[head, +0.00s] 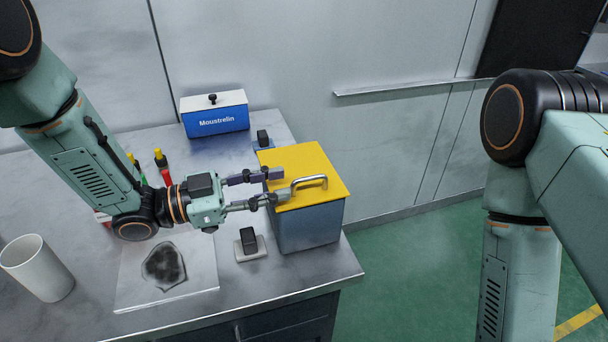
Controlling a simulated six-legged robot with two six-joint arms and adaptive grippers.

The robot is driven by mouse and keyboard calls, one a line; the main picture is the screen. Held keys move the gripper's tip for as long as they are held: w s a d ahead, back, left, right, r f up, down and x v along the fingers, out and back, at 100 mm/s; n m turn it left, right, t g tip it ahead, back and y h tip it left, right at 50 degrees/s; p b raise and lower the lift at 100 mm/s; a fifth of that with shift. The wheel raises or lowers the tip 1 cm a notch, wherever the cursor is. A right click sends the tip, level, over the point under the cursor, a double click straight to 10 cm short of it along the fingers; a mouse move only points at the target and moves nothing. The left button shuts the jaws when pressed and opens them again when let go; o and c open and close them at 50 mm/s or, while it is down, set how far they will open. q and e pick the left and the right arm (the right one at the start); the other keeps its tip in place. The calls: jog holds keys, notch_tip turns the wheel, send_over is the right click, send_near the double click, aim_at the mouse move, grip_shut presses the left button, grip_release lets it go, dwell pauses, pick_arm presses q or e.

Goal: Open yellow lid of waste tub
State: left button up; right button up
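The waste tub (312,228) is a grey box near the right end of the metal bench. Its flat yellow lid (298,158) lies closed on top. A silver bar handle (310,180) stands on the lid. My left gripper (281,185) reaches in from the left, over the lid. Its two fingers are apart, with yellow lid visible between them. The fingertips are at the left end of the handle; I cannot tell whether they touch it. My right gripper is out of view; only links of my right arm show at the right.
A blue Moustrelin box (217,121) stands at the back. Small black blocks are behind the tub (263,138) and in front of it (249,241). A white cup (38,268) and a stained white sheet (190,282) are at left. Green floor (400,270) lies right of the bench.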

aim_at(307, 179)
pick_arm(q)
jog(key=x, duration=0.4)
jog(key=shift+s+d, duration=0.2)
jog(key=shift+d, duration=0.15)
jog(key=shift+w+d, duration=0.4)
jog(key=shift+d, duration=0.6)
jog(key=shift+a, duration=0.25)
jog(key=c, duration=0.4)
jog(key=shift+d, duration=0.1)
grip_shut()
